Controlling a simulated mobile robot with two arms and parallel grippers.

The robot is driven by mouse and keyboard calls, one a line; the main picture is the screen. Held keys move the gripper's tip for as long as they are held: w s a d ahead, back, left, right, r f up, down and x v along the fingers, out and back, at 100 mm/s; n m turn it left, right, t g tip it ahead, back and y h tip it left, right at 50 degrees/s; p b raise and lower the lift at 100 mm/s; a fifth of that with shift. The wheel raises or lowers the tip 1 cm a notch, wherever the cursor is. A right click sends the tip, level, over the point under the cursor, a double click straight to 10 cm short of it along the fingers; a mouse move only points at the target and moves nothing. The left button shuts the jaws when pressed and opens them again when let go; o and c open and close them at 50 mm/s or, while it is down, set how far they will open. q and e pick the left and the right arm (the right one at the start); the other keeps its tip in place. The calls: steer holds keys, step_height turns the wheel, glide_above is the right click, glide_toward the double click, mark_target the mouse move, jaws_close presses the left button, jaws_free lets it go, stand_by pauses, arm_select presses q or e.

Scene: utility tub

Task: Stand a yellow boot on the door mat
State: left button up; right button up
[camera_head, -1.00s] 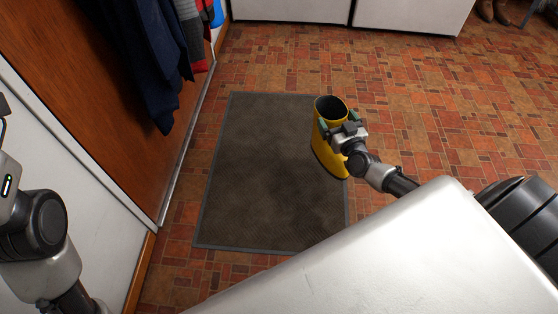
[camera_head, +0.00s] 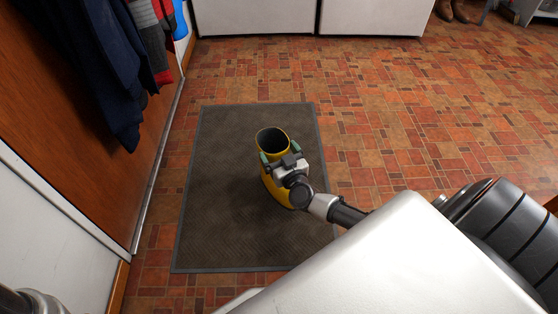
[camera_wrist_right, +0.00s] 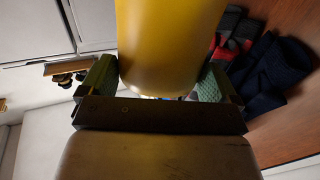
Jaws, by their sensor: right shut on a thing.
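A yellow boot (camera_head: 270,180) with a dark opening at its top is upright over the middle right part of the dark door mat (camera_head: 220,215). I cannot tell whether its sole touches the mat. My right gripper (camera_head: 279,157) is shut on the boot near its top, from the near right side. In the right wrist view the yellow boot shaft (camera_wrist_right: 168,45) sits between the two green-padded fingers of my right gripper (camera_wrist_right: 155,82). My left gripper is not in view; only a piece of my left arm shows at the bottom left corner.
A wooden door with hanging dark and red coats (camera_head: 105,65) lies along the left. White cabinets (camera_head: 255,18) stand at the back. Brown boots (camera_head: 458,10) stand far right. The brick-patterned floor right of the mat is clear.

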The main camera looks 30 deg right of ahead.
step_height(320, 180, down, 4)
steer(key=b, duration=0.4)
steer(key=shift+r, duration=0.2)
steer(key=shift+f, duration=0.25)
steer(key=shift+r, duration=0.15)
